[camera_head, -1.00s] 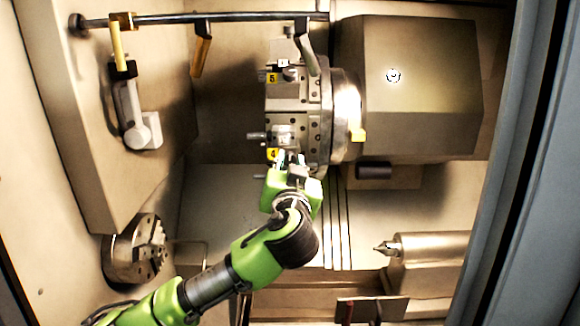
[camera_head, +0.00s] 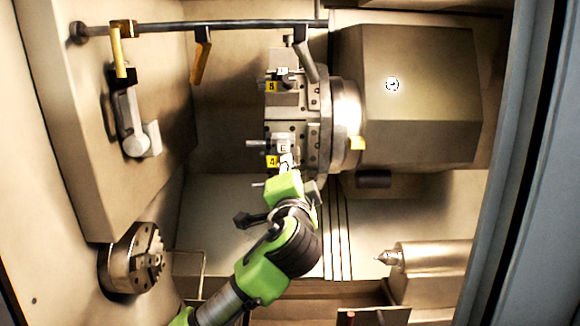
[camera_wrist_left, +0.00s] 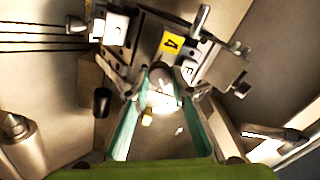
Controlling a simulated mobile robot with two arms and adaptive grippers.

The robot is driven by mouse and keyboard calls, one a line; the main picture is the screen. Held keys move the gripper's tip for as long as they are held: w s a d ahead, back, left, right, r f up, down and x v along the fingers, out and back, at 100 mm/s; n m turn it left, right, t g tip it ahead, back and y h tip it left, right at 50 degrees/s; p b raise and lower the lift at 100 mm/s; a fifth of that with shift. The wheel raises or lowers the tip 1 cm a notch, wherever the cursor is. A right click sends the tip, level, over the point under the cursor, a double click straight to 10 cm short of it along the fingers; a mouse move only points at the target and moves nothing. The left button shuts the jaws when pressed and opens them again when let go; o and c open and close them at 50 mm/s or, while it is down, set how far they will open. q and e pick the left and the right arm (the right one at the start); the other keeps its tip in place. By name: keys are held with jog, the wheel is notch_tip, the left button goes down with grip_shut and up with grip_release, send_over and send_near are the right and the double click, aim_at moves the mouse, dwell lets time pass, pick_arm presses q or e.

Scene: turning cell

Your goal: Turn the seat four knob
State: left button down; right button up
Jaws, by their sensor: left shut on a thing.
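The turret (camera_head: 312,120) carries yellow number labels, and the label 4 (camera_head: 272,161) marks seat four on its lower front. My left gripper (camera_head: 286,165) reaches up to the turret right beside that label. In the left wrist view the label 4 (camera_wrist_left: 171,44) lies just beyond the fingertips. The teal fingers of my left gripper (camera_wrist_left: 158,84) are shut on a pale round knob (camera_wrist_left: 160,78) at the seat. The knob is largely hidden by my gripper in the head view. My right gripper is in neither view.
Label 5 (camera_head: 271,87) marks the seat above. A bar (camera_head: 230,26) with hanging levers crosses the top. A chuck (camera_head: 130,262) is at lower left, a pointed tailstock (camera_head: 430,257) at lower right. The left door-side wall (camera_head: 60,200) is bare.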

pick_arm(q)
jog(key=shift+f+m+p, duration=0.1)
jog(key=shift+m+p, duration=0.85)
jog(key=shift+m, duration=2.65)
jog(key=c, duration=1.8)
grip_release()
jog(key=shift+s, duration=0.1)
jog(key=s, duration=1.1)
jog(key=shift+s, duration=0.4)
